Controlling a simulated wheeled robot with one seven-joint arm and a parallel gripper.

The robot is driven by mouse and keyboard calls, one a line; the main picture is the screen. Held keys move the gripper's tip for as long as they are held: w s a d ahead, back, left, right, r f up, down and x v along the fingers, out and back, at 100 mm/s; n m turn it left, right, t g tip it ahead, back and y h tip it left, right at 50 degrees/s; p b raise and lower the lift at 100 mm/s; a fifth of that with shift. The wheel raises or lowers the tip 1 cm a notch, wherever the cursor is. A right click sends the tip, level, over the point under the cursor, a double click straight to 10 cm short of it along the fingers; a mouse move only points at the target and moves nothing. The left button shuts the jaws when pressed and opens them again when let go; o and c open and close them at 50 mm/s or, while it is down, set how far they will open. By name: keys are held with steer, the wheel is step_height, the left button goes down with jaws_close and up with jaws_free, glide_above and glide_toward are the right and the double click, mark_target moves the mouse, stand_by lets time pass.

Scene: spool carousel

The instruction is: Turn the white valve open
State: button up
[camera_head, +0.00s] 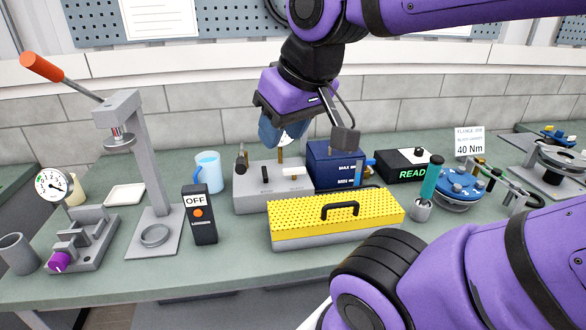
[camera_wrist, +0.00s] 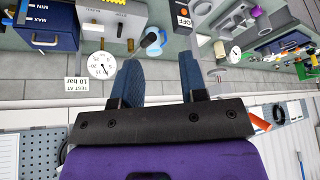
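A grey pump block (camera_head: 272,198) stands at the middle of the bench, with a dark upright lever (camera_head: 265,174) and a small pale handle (camera_head: 292,171) on its front. The pale handle may be the white valve; it is too small to be sure. The block also shows upside down in the wrist view (camera_wrist: 105,14). My gripper (camera_head: 283,132) is above and behind the block, partly hiding a round gauge. In the wrist view my gripper (camera_wrist: 158,75) has its two blue fingers apart with nothing between them. The gauge (camera_wrist: 102,65) is beside the fingers.
A yellow perforated cover (camera_head: 335,218) with a black handle stands in front of the block. A blue box (camera_head: 334,162) is to its right, a blue mug (camera_head: 208,172) and a black OFF switch (camera_head: 199,215) to its left. A press (camera_head: 140,160) stands farther left.

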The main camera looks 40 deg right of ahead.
steer(key=w+d+f+m+g+y, duration=0.1)
steer(key=w+d+m, duration=0.2)
steer(key=w+m, duration=0.15)
steer(key=w+d+m+g, duration=0.1)
steer(key=w+d+m, duration=0.15)
steer(key=w, duration=0.35)
steer(key=m+y, duration=0.3)
steer(key=m, duration=1.4)
glide_above(291, 169)
steer(key=s+d, duration=0.2)
steer(key=d, duration=0.2)
step_height(291, 169, down, 18)
steer(key=shift+s+a+f+g, duration=0.1)
steer(key=shift+f+g, duration=0.2)
steer(key=shift+f, duration=0.2)
steer(key=x, duration=1)
steer(key=shift+f, duration=0.1)
steer(key=shift+c, duration=0.4)
jaws_close()
